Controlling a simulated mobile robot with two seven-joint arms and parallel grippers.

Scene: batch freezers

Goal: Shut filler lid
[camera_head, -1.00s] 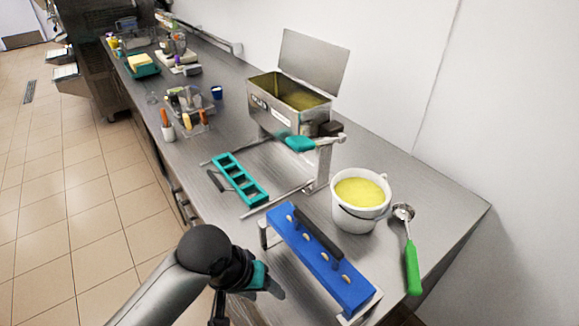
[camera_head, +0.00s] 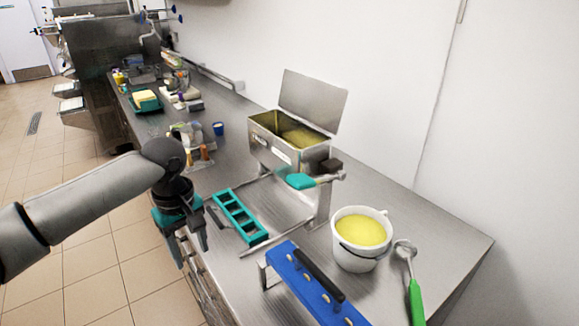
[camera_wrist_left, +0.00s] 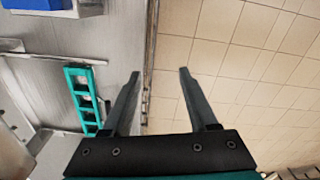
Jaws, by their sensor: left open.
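The filler (camera_head: 281,157) is a steel box on a stand at the back of the counter, holding a yellow-green mass. Its lid (camera_head: 313,99) is a flat steel plate standing raised at the box's rear edge, so the filler is open. A teal handle (camera_head: 300,181) sticks out at its front. My left gripper (camera_head: 190,255) is open and empty, pointing down beside the counter's front edge, left of the filler and well apart from it. In the left wrist view the two fingers (camera_wrist_left: 158,100) are spread over the counter edge and floor. My right gripper is not in view.
A teal mould frame (camera_head: 240,217) lies before the filler. A container with utensils (camera_head: 195,145) stands left of the filler.

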